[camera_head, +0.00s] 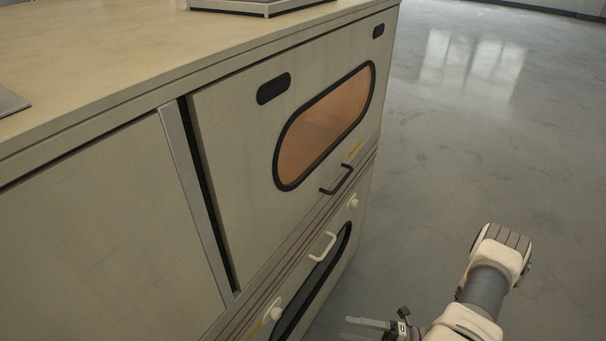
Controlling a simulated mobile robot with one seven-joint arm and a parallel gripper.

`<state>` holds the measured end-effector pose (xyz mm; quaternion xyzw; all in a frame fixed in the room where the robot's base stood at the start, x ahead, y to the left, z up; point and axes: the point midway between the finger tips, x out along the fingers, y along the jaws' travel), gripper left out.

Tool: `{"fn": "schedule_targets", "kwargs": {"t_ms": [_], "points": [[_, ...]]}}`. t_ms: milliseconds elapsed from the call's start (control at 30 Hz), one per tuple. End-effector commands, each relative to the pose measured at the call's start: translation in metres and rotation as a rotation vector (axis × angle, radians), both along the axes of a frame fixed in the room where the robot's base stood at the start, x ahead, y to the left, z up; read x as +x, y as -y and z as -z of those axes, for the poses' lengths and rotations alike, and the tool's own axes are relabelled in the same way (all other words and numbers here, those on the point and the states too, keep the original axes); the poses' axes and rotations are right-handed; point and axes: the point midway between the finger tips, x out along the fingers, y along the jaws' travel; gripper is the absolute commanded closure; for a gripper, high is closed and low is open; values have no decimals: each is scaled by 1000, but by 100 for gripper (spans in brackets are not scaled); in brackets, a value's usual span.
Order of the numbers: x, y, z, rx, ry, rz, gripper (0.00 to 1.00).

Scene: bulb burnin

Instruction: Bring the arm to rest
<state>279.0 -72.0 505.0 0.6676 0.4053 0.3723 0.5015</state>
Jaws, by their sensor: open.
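My arm (486,285) shows at the lower right, bent over the grey floor, with its white and grey links in view. My gripper (348,329) is at the bottom edge of the picture, partly cut off. Its fingers point left toward the lower part of the cabinet and stand apart, with nothing seen between them. In the picture it lies below and to the right of the pale lower handle (322,247). No contact with the cabinet shows.
A beige cabinet (240,140) fills the left and middle. Its upper door has an amber oval window (325,122) and a black handle (337,180). A lower dark window (318,287) has pale knobs beside it. Open floor (480,130) lies to the right.

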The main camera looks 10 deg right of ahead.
Motion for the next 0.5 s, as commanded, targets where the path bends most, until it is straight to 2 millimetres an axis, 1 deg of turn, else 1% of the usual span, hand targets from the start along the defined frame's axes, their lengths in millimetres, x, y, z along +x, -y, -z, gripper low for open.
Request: {"fn": "schedule_targets", "kwargs": {"t_ms": [133,233,367,500], "points": [[2,2,-4,-18,18,-13,30],[8,5,-16,-67,65,-54,30],[18,10,-41,-170,174,-143,30],[28,12,-70,-285,311,-254,30]]}}
